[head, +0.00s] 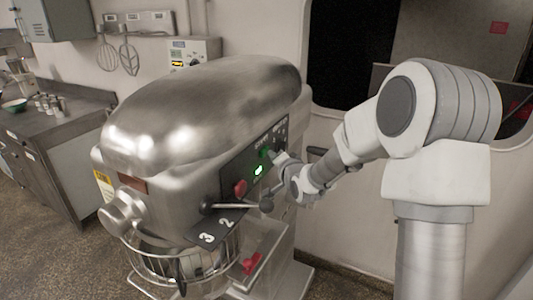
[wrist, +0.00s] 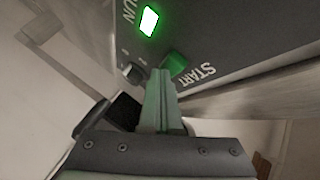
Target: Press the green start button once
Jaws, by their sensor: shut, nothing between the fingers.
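The green start button (wrist: 174,65) sits on the dark control panel of the big mixer, beside the word START in the wrist view. It also shows small in the head view (head: 265,153), just left of my gripper's tip. My gripper (wrist: 160,78) is shut and empty, its fingertips at the lower left edge of the button. I cannot tell whether they touch it. A lit green RUN lamp (wrist: 148,21) glows beside the button, and it also shows in the head view (head: 258,170).
The mixer (head: 200,105) carries a red button (head: 240,188), a lever with a dark knob (head: 267,204) and a wire bowl guard (head: 185,265). A small knob (wrist: 131,71) is close to my fingers. A counter (head: 65,120) stands at the left.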

